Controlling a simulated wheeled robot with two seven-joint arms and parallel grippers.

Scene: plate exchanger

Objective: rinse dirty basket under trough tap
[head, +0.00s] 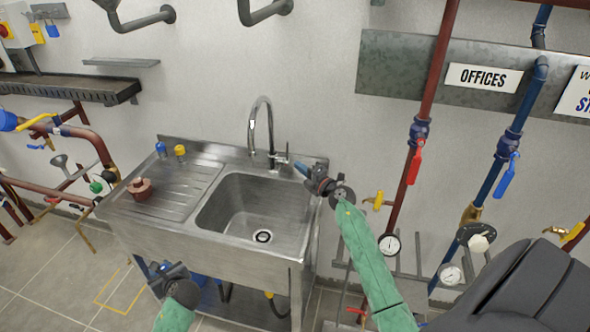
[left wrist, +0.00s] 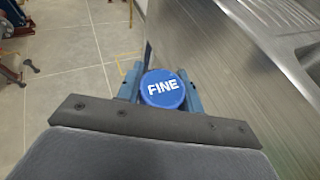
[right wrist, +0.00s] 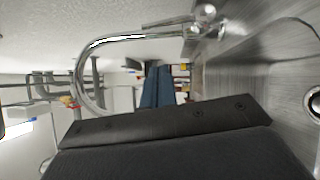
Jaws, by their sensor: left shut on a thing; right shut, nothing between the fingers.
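My left gripper (head: 158,270) is in front of the trough's front left side, below its rim. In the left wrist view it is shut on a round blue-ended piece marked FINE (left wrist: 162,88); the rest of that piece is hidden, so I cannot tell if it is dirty. My right gripper (head: 304,171) is shut and empty, beside the tap's lever (head: 284,159); contact cannot be told. Its closed blue fingers (right wrist: 158,88) show in the right wrist view. The tap (head: 262,110) arches over the steel trough (head: 235,200). I see no water running.
On the drainboard (head: 165,190) stand a red-brown flanged part (head: 140,189), a small blue piece (head: 161,149) and a yellow one (head: 180,151). The basin is empty around its drain (head: 263,236). Red pipe (head: 435,80) and blue pipe (head: 500,160) with valves stand at right.

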